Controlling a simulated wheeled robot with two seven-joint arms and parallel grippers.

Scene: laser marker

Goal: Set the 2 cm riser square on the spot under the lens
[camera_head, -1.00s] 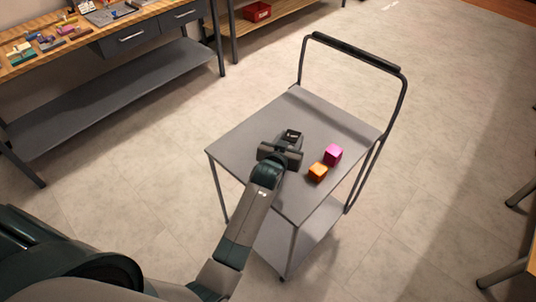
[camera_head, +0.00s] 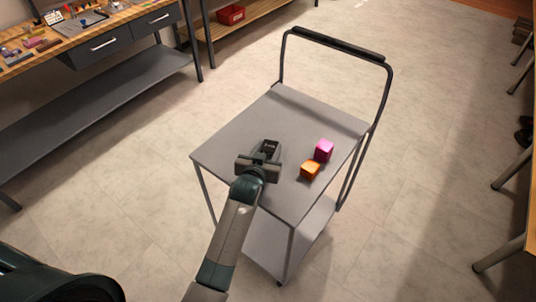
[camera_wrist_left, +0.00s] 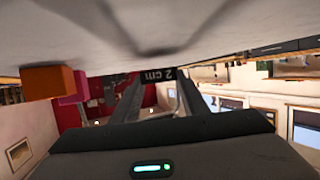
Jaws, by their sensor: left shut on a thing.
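My left gripper (camera_head: 266,156) is low over the grey cart top and shut on a small black riser (camera_head: 270,146). In the left wrist view, the riser (camera_wrist_left: 160,74) sits between the two fingers (camera_wrist_left: 158,92) and bears white "2 cm" lettering, upside down there. I cannot tell whether the riser touches the cart top. I see no lens or marked spot that I can make out in these frames. My right gripper is not in view.
An orange block (camera_head: 310,170) and a magenta block (camera_head: 323,150) stand right of the gripper on the cart (camera_head: 228,140). The cart has a dark push handle (camera_head: 335,44). A workbench (camera_head: 75,43) with small items is at upper left. Open floor lies between.

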